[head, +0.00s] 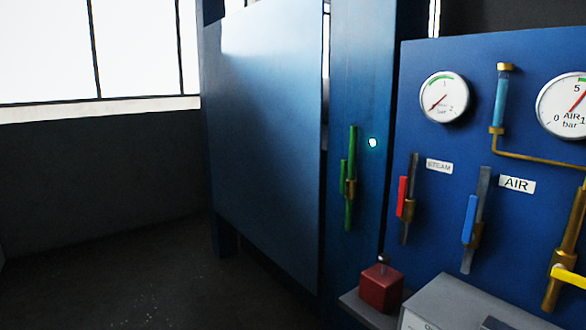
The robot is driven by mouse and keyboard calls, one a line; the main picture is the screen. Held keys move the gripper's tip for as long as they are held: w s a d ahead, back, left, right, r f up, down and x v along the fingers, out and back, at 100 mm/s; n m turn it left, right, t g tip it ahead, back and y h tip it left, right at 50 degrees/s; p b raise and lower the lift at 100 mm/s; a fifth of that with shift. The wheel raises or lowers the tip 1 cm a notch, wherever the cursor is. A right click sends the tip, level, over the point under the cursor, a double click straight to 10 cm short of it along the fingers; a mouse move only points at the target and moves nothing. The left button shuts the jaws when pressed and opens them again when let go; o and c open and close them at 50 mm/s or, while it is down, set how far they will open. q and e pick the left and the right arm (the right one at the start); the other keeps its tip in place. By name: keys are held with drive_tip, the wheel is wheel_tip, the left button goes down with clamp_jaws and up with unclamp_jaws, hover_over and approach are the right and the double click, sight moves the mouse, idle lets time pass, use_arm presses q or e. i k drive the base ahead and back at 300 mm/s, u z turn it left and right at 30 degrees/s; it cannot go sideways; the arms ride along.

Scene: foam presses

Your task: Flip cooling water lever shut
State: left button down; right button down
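A green lever (343,175) sits on a valve in a short green upright pipe (352,143) on the blue press column (360,60). The lever stands upright, in line with its pipe. I see no label beside it, and no lever in view is marked cooling water. Neither of my grippers is in view.
On the blue panel (430,150) right of the column are a red lever (402,197) by a STEAM label, a blue lever (469,220) by an AIR label, and a yellow lever (570,276). Below are a red block (381,290) and a grey box (450,305).

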sight(344, 189)
drive_tip(key=u, duration=0.4)
drive_tip(key=i, duration=1.35)
drive_tip(key=z, duration=0.55)
